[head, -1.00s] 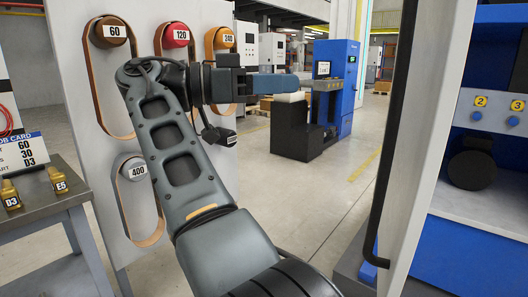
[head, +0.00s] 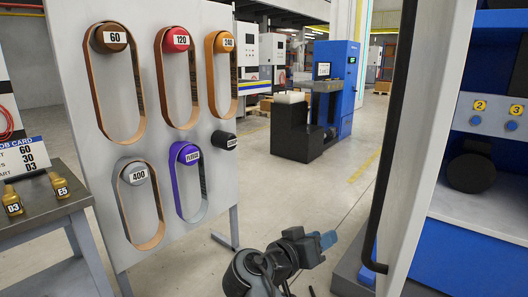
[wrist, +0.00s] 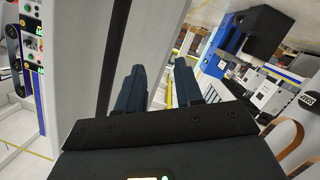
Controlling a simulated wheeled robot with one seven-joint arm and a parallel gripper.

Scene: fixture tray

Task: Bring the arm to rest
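My gripper (head: 328,240) is low in the head view, at the bottom middle, with my arm folded down below the board. In the wrist view my gripper (wrist: 163,85) shows two blue fingers standing apart with a gap between them. Nothing is held in the gap. The gripper is clear of the belts and the board.
A grey board (head: 215,105) carries several belts on labelled pegs, including the purple belt (head: 189,185). A bench (head: 45,215) with brass tags stands at left. A pale door edge with a black handle (head: 385,150) stands close at right. Open floor (head: 300,190) lies between.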

